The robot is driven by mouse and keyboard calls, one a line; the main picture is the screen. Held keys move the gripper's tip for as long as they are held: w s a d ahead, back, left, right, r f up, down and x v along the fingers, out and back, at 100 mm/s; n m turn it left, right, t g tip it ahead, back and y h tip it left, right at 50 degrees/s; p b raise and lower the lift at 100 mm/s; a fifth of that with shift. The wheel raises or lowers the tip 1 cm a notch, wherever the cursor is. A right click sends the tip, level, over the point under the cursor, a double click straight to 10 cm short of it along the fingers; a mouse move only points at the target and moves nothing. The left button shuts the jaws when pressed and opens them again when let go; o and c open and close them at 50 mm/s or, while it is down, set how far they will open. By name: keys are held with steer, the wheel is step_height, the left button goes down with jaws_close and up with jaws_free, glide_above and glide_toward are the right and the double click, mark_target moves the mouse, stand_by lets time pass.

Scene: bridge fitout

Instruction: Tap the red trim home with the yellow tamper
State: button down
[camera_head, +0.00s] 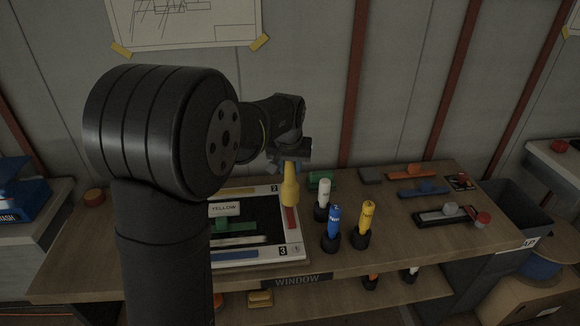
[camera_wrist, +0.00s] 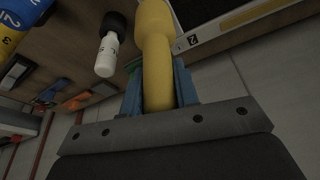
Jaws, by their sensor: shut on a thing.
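My gripper (camera_head: 288,165) is shut on the yellow tamper (camera_head: 290,190), which hangs with its wide end down over the right side of the window frame (camera_head: 301,255). The wrist view shows the yellow tamper (camera_wrist: 155,35) between the blue finger pads of my gripper (camera_wrist: 158,75). The red trim (camera_head: 292,218) lies on the frame's right side, just below the tamper in the picture. I cannot tell whether the tamper touches it. A yellow trim (camera_head: 238,190) lies on the far side and a blue trim (camera_head: 235,255) on the near side. My arm hides the frame's left part.
White (camera_head: 323,192), blue (camera_head: 334,220) and yellow (camera_head: 367,216) tools stand in black bases right of the frame. A "YELLOW" card (camera_head: 225,209) and a green piece (camera_head: 235,228) lie inside the frame. Orange (camera_head: 410,172) and blue (camera_head: 424,188) tools lie further right.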

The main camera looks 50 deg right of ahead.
mark_target(290, 183)
step_height(290, 183, down, 6)
steer(key=shift+r, duration=2.35)
